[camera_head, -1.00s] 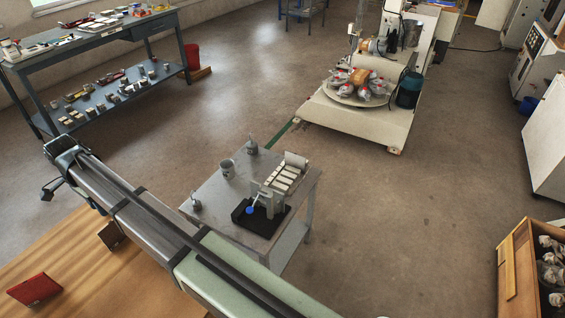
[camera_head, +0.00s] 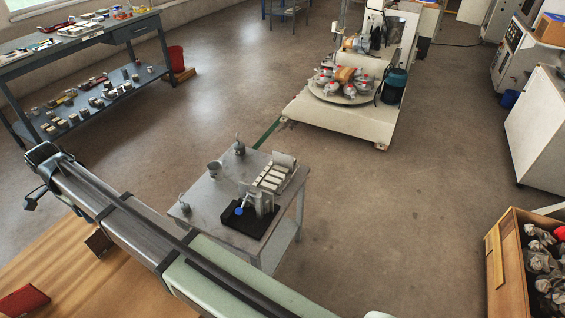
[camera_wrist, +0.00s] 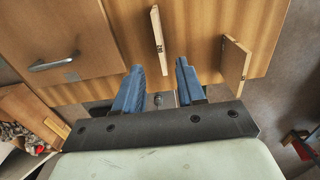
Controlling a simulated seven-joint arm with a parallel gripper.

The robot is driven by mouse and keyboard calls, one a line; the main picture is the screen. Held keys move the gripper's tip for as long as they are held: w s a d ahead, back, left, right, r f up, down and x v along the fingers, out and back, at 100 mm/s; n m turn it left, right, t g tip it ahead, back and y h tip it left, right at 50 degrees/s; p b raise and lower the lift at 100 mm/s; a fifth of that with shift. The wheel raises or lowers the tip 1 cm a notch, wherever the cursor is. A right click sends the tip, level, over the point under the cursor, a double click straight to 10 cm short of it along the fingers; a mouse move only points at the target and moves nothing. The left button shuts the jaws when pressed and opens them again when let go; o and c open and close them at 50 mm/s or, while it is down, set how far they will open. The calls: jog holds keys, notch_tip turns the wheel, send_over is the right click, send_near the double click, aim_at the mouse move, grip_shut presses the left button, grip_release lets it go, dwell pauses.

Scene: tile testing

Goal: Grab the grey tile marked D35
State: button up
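No tile marked D35 can be made out; no lettering is legible. Several pale tile-like pieces (camera_head: 270,178) sit in a row in a rack on the small grey table (camera_head: 205,196) in the head view. My gripper (camera_wrist: 160,86) shows in the wrist view with two blue fingers apart and nothing between them. In the head view my arm crosses the lower left, and its end (camera_head: 42,165) is over the floor, left of and apart from the small table.
A blue-grey workbench (camera_head: 130,30) stands back left. A wooden crate (camera_head: 508,275) is at right. The wrist view shows a wooden cabinet front (camera_wrist: 90,40) and upright wooden pieces (camera_wrist: 235,60).

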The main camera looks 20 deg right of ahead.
jog(key=w+d+f+m, duration=0.1)
jog(key=w+d+m, duration=0.1)
jog(key=w+d, duration=0.6)
jog(key=w+d+f+m, duration=0.1)
jog(key=w+d, duration=0.2)
jog(key=d, duration=1)
jog(key=w+d+f+m, duration=0.1)
jog(key=w+d+m, duration=0.1)
jog(key=w+d, duration=0.6)
jog(key=s+d+f+m+y, duration=0.1)
jog(key=d+f+m, duration=0.15)
jog(key=d, duration=1.25)
jog(key=d+f+m, duration=0.2)
jog(key=d+m, duration=0.1)
jog(key=d, duration=1.2)
jog(key=s+d+f+m+y, duration=0.1)
jog(key=d+f+m, duration=0.1)
jog(key=d, duration=1.3)
jog(key=m+t+y, duration=0.1)
jog(key=m+t, duration=0.2)
jog(key=m, duration=0.3)
send_near(282, 159)
jog(key=shift+n, duration=0.25)
jog(key=x, duration=1)
jog(key=shift+w+f, duration=0.25)
jog(key=shift+w, duration=0.05)
jog(key=shift+c, duration=0.3)
